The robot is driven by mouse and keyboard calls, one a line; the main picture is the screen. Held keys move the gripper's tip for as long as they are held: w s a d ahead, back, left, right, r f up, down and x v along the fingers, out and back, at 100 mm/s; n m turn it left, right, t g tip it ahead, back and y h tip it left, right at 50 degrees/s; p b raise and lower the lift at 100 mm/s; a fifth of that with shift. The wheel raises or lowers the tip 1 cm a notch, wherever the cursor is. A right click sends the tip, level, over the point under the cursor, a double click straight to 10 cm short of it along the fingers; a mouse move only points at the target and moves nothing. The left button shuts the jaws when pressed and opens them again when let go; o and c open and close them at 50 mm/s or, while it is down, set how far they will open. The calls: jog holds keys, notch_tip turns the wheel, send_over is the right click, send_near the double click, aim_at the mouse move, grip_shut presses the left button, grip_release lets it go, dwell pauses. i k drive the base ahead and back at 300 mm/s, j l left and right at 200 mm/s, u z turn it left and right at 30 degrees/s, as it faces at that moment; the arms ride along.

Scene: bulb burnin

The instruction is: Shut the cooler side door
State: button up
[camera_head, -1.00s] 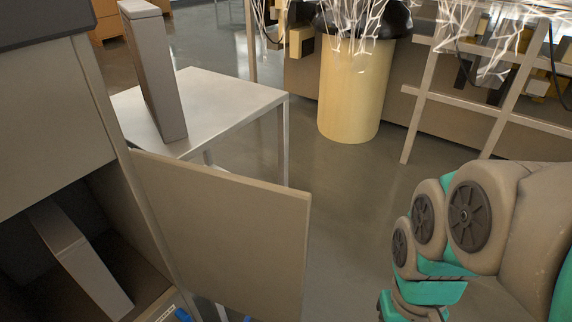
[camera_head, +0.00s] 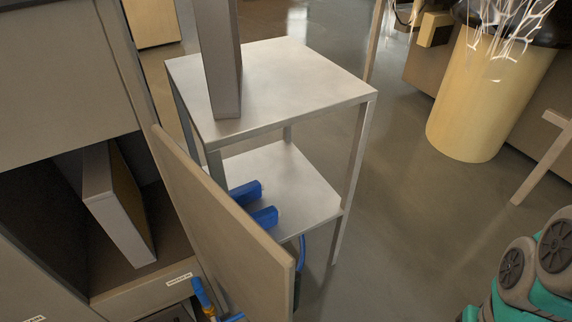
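The cooler side door (camera_head: 218,224) is a flat beige panel. My gripper is outside the picture.
A metal two-tier table (camera_head: 300,88) stands just behind the door, with a tall grey box (camera_head: 218,60) on top and blue objects (camera_head: 262,217) on its lower shelf. A yellow bin (camera_head: 490,90) stands at the back right.

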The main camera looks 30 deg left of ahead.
aim_at(259, 274)
jog(key=i+u, duration=0.1)
jog(key=u, duration=0.3)
jog(key=l+u, duration=0.15)
jog(key=u, duration=0.25)
jog(key=i+l+u, duration=0.1)
jog(key=u, duration=0.35)
jog(key=i+l+u, duration=0.1)
jog(key=u, duration=0.3)
